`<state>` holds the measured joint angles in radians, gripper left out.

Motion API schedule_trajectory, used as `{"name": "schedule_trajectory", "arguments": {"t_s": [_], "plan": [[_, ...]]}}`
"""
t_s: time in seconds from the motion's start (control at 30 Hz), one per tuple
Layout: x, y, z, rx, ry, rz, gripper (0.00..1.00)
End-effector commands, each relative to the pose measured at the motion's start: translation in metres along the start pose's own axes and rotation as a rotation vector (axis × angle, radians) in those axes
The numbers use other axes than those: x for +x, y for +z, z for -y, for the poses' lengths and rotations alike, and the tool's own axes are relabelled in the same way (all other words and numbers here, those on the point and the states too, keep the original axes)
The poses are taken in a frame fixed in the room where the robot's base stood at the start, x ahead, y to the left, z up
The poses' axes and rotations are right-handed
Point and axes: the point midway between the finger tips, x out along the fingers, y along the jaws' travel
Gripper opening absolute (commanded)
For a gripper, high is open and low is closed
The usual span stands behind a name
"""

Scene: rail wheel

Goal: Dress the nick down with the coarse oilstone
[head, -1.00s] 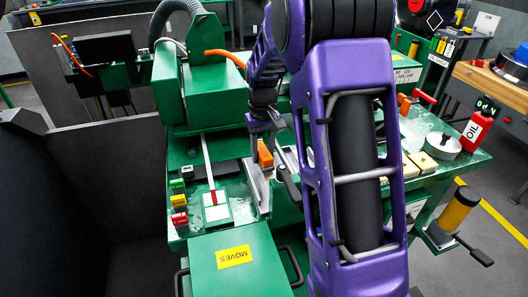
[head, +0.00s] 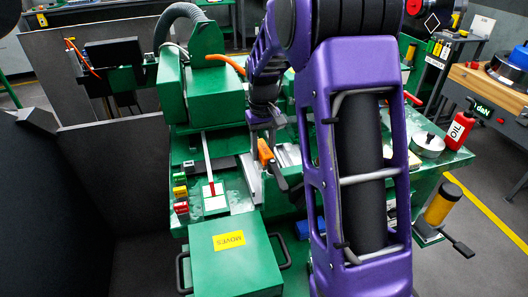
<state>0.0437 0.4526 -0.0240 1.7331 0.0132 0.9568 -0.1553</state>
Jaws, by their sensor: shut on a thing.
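My gripper (head: 263,133) points down over the middle of the green machine bed. It is shut on a small orange block (head: 266,151), just above or against a pale metal piece (head: 252,182). I cannot tell whether the block touches the metal. The block may be the coarse oilstone, but its markings are too small to read. The nick cannot be made out. My purple arm covers much of the centre and right of the bench.
A green box labelled MOVES (head: 232,263) stands in front. Coloured blocks (head: 180,192) and a white-and-red card (head: 214,196) lie left of the gripper. A red OIL bottle (head: 459,131) and a round metal tin (head: 428,145) stand at right. A black lever (head: 281,181) sits close to the gripper.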

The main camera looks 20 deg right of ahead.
Motion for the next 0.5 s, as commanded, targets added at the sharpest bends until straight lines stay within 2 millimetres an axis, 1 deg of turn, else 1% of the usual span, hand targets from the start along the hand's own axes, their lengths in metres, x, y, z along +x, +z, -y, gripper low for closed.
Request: {"name": "schedule_trajectory", "arguments": {"t_s": [0.03,0.3,0.5], "plan": [[-0.009,0.000,0.001,-0.001,0.000,-0.002,0.00],[-0.032,0.000,0.002,-0.001,0.000,-0.002,0.00],[-0.037,0.001,0.003,-0.001,0.000,-0.001,0.00]]}}
